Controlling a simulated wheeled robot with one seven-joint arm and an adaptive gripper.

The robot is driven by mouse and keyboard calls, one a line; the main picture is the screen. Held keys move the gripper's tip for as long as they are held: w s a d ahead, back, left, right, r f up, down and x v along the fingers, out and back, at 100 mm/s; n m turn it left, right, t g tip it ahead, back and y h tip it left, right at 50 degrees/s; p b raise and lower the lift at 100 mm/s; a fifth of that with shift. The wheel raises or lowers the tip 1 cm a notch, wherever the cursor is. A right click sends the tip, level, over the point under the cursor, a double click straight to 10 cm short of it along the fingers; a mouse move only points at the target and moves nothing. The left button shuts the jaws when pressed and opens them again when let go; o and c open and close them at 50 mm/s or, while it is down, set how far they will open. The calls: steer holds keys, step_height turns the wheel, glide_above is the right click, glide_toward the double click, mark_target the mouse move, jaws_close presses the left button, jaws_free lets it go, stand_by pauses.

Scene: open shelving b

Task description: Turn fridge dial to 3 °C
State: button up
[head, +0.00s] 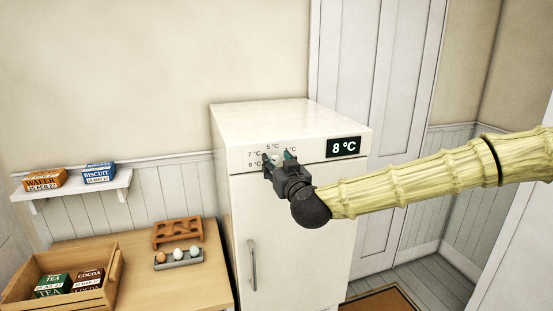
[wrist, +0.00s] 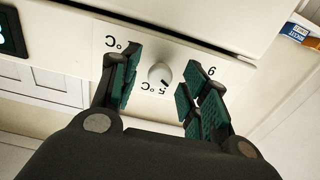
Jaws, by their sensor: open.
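The white fridge (head: 290,140) stands against the wall; its display (head: 344,147) reads 8 °C. Its dial (wrist: 160,73) shows in the wrist view as a small pale round knob with a dark mark on its lower right edge. Temperature labels are printed around it, upside down in this view. In the head view the dial is hidden behind my gripper (head: 280,160). In the wrist view my gripper (wrist: 160,90) is open, with its green-padded fingers on either side of the dial. I cannot tell whether they touch it. The fingers cover some labels.
The fridge door handle (head: 252,266) is below my gripper. At left, a wooden counter (head: 205,280) holds a crate (head: 100,285) of boxes, an egg rack (head: 177,232) and a grey egg tray (head: 179,261). A wall shelf (head: 75,194) carries two boxes.

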steer(key=shift+w+a, duration=0.15)
steer(key=shift+w, duration=0.35)
steer(key=shift+c, duration=0.2)
jaws_close()
